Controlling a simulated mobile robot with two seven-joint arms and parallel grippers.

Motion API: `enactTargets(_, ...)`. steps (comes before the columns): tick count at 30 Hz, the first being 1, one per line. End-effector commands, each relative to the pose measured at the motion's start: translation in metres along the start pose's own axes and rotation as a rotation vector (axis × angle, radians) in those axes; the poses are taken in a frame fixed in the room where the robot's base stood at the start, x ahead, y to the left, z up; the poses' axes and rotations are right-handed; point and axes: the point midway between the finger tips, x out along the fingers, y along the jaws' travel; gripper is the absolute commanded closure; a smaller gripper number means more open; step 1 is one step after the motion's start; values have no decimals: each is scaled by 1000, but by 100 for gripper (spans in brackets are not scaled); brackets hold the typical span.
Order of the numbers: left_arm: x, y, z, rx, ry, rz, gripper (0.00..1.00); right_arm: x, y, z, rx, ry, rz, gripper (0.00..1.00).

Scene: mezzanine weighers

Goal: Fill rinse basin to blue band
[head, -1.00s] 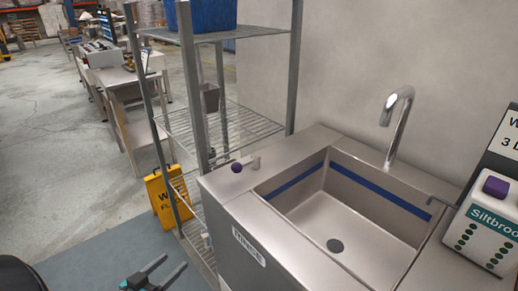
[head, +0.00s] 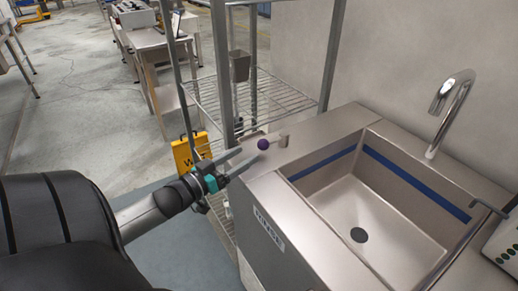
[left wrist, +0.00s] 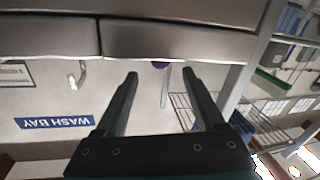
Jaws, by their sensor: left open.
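The steel rinse basin (head: 345,205) shows its bare floor, drain and no visible water. A blue band (head: 400,175) runs along its inner walls. The curved faucet (head: 455,105) stands behind it, with no stream visible. A lever with a purple knob (head: 263,144) sits on the counter left of the basin. My left gripper (head: 238,163) is open, just left of the knob, fingers pointing towards it. In the left wrist view the purple knob (left wrist: 159,65) appears between the fingertips (left wrist: 160,74), with no visible contact. My right gripper is out of view.
A wire shelf rack (head: 222,80) stands close behind my left gripper. A yellow floor sign (head: 188,153) is beside it. A white device (head: 505,245) sits at the right edge of the counter. A WASH BAY sign (left wrist: 54,122) is on the wall.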

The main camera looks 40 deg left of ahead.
Motion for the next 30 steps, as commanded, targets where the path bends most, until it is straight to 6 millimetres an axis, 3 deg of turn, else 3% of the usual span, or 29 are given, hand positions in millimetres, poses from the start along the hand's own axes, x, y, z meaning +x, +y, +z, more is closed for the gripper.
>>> enactTargets(6, 34, 0, 0, 1, 3, 1, 29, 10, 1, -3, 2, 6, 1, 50)
enactTargets(12, 54, 0, 0, 1, 1, 0, 29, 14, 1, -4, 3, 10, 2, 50)
enactTargets(27, 64, 0, 0, 0, -1, -1, 29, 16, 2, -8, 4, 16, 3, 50)
enactTargets(30, 64, 0, 0, 0, -1, -1, 40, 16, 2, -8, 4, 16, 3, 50)
